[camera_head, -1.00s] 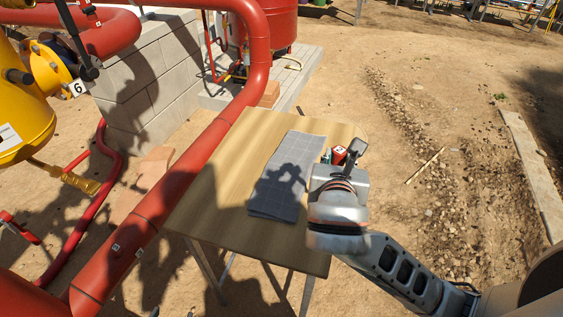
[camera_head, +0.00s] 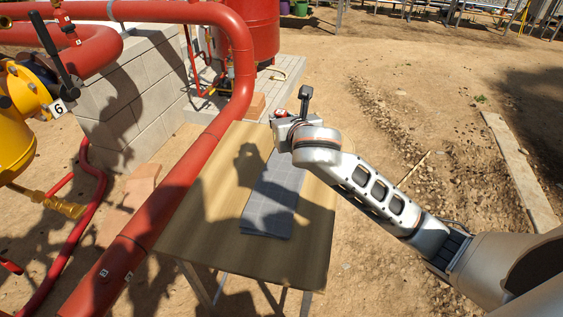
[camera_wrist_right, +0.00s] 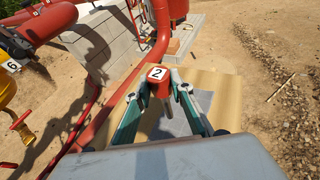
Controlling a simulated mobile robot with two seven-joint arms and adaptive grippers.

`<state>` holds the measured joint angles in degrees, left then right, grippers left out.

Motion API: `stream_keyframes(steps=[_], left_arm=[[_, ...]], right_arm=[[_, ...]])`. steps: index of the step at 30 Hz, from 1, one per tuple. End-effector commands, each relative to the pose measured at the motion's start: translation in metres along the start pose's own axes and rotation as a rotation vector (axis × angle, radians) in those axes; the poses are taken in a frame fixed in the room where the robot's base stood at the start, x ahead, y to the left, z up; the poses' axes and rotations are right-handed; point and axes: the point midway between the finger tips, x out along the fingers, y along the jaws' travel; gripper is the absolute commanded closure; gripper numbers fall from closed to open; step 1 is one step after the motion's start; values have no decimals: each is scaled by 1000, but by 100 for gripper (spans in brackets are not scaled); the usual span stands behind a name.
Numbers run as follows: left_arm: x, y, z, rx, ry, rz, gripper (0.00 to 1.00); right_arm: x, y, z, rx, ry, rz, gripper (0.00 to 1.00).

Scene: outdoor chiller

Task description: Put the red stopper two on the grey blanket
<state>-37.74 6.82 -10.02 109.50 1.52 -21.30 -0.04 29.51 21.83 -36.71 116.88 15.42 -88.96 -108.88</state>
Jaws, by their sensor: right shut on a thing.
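The red stopper two (camera_wrist_right: 161,89), with a white label marked 2, is between the green-sided fingers of my right gripper (camera_wrist_right: 160,92) in the wrist view. The fingers are shut on it. In the head view my right gripper (camera_head: 284,122) is at the far end of the table, and a little of the red stopper (camera_head: 282,102) shows beyond it. The stopper is held up in the air. The grey blanket (camera_head: 268,208) lies flat on the wooden table; its far end is hidden by my gripper. It also shows below the stopper in the wrist view (camera_wrist_right: 175,126). My left gripper is not in view.
The wooden table (camera_head: 205,205) has bare room left of the blanket and at its near edge. A thick red pipe (camera_head: 165,190) runs along the table's left side. A block wall (camera_head: 130,95) and a yellow valve body (camera_head: 15,130) stand further left. Open dirt lies to the right.

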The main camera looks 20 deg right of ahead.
Motion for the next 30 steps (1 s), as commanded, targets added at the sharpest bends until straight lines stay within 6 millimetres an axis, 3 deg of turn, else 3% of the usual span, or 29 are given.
stream_keyframes(steps=[3,9,17,24,30], left_arm=[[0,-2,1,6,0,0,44],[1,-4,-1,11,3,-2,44],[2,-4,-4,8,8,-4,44],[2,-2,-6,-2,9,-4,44],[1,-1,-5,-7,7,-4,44]], right_arm=[[11,0,-30,-2,5,-1,100],[26,0,-70,-1,3,-2,100],[34,0,-91,1,0,-1,100],[46,0,-122,1,1,-1,100],[48,1,-127,2,-2,0,100]])
